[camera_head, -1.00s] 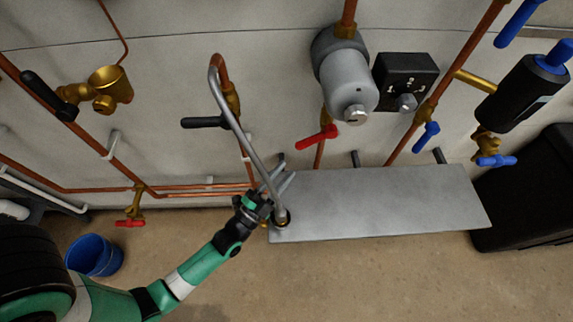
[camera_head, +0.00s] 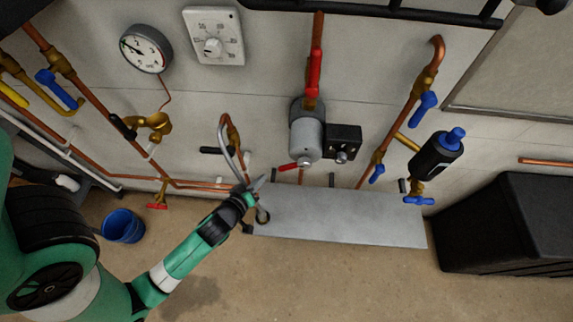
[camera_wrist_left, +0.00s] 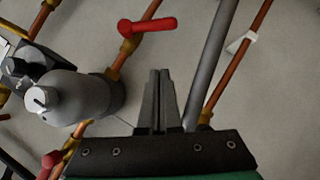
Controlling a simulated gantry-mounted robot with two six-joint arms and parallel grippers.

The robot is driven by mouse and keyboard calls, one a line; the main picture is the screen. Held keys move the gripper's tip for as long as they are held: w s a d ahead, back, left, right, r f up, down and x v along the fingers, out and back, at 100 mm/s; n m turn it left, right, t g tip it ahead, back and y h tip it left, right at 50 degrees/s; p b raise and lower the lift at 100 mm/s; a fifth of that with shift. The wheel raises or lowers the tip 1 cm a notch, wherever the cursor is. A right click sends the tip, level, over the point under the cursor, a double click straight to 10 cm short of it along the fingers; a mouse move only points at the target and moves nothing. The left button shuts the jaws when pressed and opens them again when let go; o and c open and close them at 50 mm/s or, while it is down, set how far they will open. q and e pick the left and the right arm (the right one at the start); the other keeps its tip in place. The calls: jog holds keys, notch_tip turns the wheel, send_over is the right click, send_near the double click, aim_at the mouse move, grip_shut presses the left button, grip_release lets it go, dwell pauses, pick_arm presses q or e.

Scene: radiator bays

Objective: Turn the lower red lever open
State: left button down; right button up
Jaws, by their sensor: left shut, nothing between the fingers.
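The lower red lever (camera_head: 296,165) sits on a copper pipe just below a grey cylindrical pump (camera_head: 305,142) and points left in the head view. It also shows in the wrist view (camera_wrist_left: 147,25), beyond my fingertips and apart from them. Another red lever (camera_head: 315,72) stands upright on the pipe above the pump; only a piece of it shows at the wrist view's lower left (camera_wrist_left: 48,165). My left gripper (camera_head: 259,184) is shut and empty, left of and below the lower lever. It also shows in the wrist view (camera_wrist_left: 159,75). My right gripper is not in view.
A bent grey pipe (camera_head: 228,152) rises close beside my left gripper, with a black lever (camera_head: 213,150) to its left. A metal shelf (camera_head: 340,215) lies below the lever. A black control box (camera_head: 343,142) adjoins the pump. A blue bucket (camera_head: 123,226) stands on the floor.

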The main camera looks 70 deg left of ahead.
aim_at(292, 166)
pick_arm(q)
jog(key=d+f+b+x, duration=0.2)
jog(key=b+x, duration=0.2)
jog(key=x, duration=0.9)
jog(key=shift+w, duration=0.15)
